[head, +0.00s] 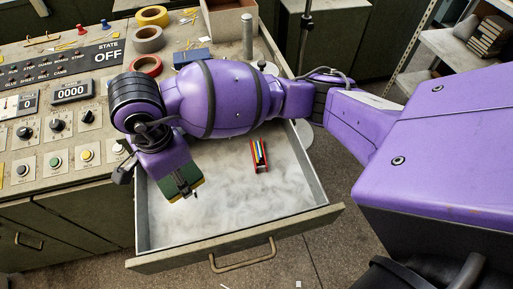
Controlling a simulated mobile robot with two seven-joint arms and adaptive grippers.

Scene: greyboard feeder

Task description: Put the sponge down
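A dark green sponge with a yellow edge (181,182) is at the end of my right arm, which comes in from the right. My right gripper (166,160) appears shut on it, though the hand and wrist hide most of the fingers. The sponge is over the left part of the open drawer (225,212). I cannot tell whether it touches the drawer floor. My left gripper is not in view.
A red box of coloured pencils (259,156) lies in the drawer, right of the sponge. The drawer's front and middle are bare. Tape rolls (148,39), a blue block (192,57) and a control panel (60,110) occupy the worktop.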

